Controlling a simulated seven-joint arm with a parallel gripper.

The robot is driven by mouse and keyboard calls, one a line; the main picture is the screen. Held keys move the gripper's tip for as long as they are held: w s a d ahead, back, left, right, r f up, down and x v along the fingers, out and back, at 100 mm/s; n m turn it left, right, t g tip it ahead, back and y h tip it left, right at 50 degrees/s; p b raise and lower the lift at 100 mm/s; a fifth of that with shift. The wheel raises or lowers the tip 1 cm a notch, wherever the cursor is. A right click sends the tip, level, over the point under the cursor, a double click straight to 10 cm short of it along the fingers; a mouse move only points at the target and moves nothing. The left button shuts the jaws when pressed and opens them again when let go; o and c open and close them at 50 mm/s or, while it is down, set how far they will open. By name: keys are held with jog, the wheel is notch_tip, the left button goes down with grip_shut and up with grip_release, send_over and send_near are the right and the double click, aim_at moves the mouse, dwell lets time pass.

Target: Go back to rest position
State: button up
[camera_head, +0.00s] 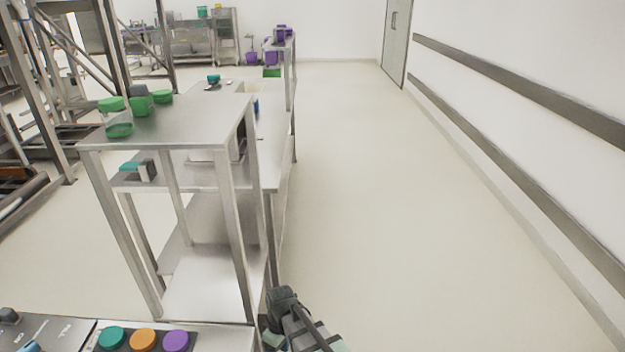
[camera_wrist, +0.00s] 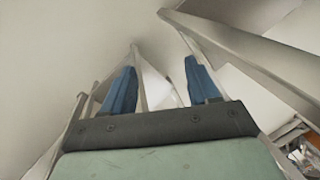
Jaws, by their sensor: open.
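My gripper (camera_wrist: 160,72) shows in the wrist view with its two blue fingers spread well apart. Nothing is between them, and it holds nothing. Beyond the fingers are pale floor and metal frame bars, with no object touching the fingers. In the head view, a dark grey part of my arm (camera_head: 285,302) shows at the bottom centre, just right of the metal table's near leg. The fingers cannot be made out there.
A metal table (camera_head: 185,118) with a lower shelf stands left of centre, bearing green-lidded jars (camera_head: 118,125). A control panel (camera_head: 50,338) with coloured buttons is at the bottom left. The floor (camera_head: 400,220) on the right is clear up to the wall rails (camera_head: 500,145).

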jog(key=s+d+f+m+g, duration=0.1)
jog(key=s+d+f+m, duration=0.3)
jog(key=s+d, duration=0.5)
jog(key=s+d+f+m+g, duration=0.2)
jog(key=s+d+f+m, duration=0.2)
jog(key=s+d+f, duration=0.4)
jog(key=s+d+f+m+g, duration=0.1)
jog(key=s+d+f+m, duration=0.3)
jog(key=s+d, duration=0.5)
notch_tip(320, 180, down, 3)
jog(key=shift+s+d+r+g+h, duration=0.15)
jog(key=shift+s+d+g+h, duration=0.2)
jog(key=shift+d, duration=0.25)
jog(key=shift+c, duration=0.3)
dwell(1.0)
